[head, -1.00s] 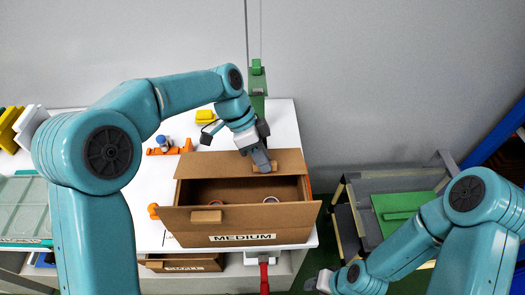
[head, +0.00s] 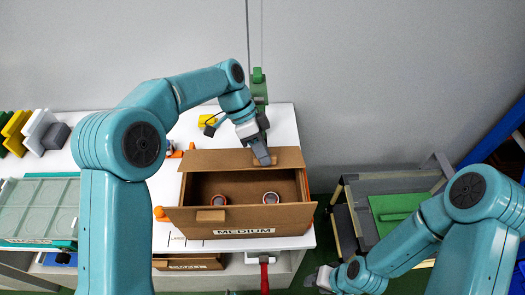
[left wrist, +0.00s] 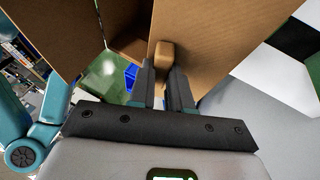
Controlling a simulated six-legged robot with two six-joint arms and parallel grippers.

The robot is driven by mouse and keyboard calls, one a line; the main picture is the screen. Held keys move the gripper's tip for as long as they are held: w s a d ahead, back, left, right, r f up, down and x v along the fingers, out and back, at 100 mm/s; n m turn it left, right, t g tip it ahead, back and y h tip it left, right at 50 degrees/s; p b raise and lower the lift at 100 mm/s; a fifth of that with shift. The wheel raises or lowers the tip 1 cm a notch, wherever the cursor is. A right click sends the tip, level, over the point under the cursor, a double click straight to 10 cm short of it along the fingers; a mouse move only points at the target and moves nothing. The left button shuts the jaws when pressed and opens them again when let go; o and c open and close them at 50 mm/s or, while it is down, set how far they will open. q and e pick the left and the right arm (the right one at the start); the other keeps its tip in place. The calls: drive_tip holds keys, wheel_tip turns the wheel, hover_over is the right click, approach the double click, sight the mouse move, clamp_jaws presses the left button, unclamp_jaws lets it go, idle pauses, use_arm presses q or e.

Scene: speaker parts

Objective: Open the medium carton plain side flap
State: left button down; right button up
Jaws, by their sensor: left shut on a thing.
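The medium carton (head: 240,219) is a brown box on the white table, with its top open. Its near flap, with the "MEDIUM" label (head: 244,231) and a small tan tab (head: 211,216), is folded out toward me. The plain flap (head: 215,160) at the far side is also swung outward. My left gripper (head: 262,158) is at the right part of this plain flap. In the left wrist view, its two fingers (left wrist: 164,88) are around the flap's tan tab (left wrist: 164,54). My right gripper (head: 322,280) is low at the bottom, away from the carton; its jaws are unclear.
Two round parts (head: 270,198) lie inside the carton. A second carton (head: 188,263) sits below the table's front edge. A green post (head: 259,88) stands behind the carton. A cart with a green panel (head: 400,212) is at the right, and a rack (head: 38,208) at the left.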

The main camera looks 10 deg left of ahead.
idle(0.9)
use_arm(q)
drive_tip(key=c, duration=1)
unclamp_jaws()
drive_tip(key=shift+c, duration=0.2)
drive_tip(key=shift+w+a+r, duration=0.15)
drive_tip(key=shift+a+r, duration=0.05)
drive_tip(key=shift+r, duration=0.1)
drive_tip(key=v, duration=0.8)
wheel_tip(320, 180, up, 6)
drive_tip(key=p, duration=0.3)
hover_over(250, 156)
drive_tip(key=w+a, duration=0.2)
drive_tip(key=a, duration=0.1)
drive_tip(key=shift+a+r+p, duration=0.2)
drive_tip(key=shift+r+p, duration=0.1)
drive_tip(key=shift+p, duration=0.05)
